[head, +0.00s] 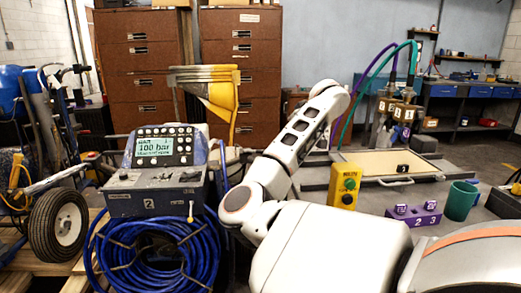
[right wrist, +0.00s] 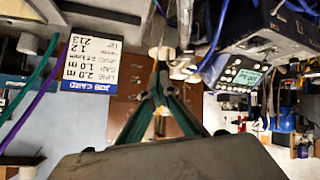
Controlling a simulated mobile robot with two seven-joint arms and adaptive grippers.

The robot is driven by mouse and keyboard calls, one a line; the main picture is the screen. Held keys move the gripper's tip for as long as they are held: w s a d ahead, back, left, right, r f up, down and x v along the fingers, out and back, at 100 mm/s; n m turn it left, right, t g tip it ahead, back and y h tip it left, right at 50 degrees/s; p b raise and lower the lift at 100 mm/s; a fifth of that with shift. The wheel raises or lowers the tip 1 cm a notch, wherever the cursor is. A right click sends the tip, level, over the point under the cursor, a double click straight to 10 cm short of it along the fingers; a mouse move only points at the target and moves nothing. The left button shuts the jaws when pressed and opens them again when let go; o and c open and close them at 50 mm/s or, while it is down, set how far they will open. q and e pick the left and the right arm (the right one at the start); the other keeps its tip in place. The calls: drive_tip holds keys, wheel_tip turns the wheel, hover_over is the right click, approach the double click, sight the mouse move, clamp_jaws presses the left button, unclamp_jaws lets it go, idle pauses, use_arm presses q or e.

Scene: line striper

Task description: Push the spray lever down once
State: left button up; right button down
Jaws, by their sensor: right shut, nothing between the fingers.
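The line striper (head: 150,198) stands at left in the head view, with a lit display reading 100 bar (head: 155,147) and a coiled blue hose (head: 155,255) on its front. Its display (right wrist: 243,77) also shows upside down at right in the right wrist view. My right gripper (right wrist: 157,92) is shut and empty, its dark fingers meeting near the middle of the wrist view. A pale round part (right wrist: 161,52) and thin rods show just past the fingertips. I cannot tell whether one of these is the spray lever, or whether the fingers touch it. My right arm hides this area in the head view.
A yellow button box (head: 345,186), a purple numbered block (head: 413,215) and a green cup (head: 461,200) stand at right, near a shallow tray (head: 388,164). Brown drawer cabinets (head: 137,55) stand behind. A job card (right wrist: 88,62) hangs left in the wrist view.

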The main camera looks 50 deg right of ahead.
sight(263, 150)
use_arm(q)
drive_tip(key=shift+s+d+f, duration=0.1)
drive_tip(key=shift+f, duration=0.35)
use_arm(e)
drive_tip(key=w+a+r+t+y, duration=0.2)
drive_tip(key=w+a, duration=0.1)
drive_tip(key=shift+w+a+r+m, duration=0.1)
drive_tip(key=shift+w+r+m, duration=0.1)
drive_tip(key=shift+w+m, duration=0.1)
drive_tip(key=shift+w+f, duration=0.1)
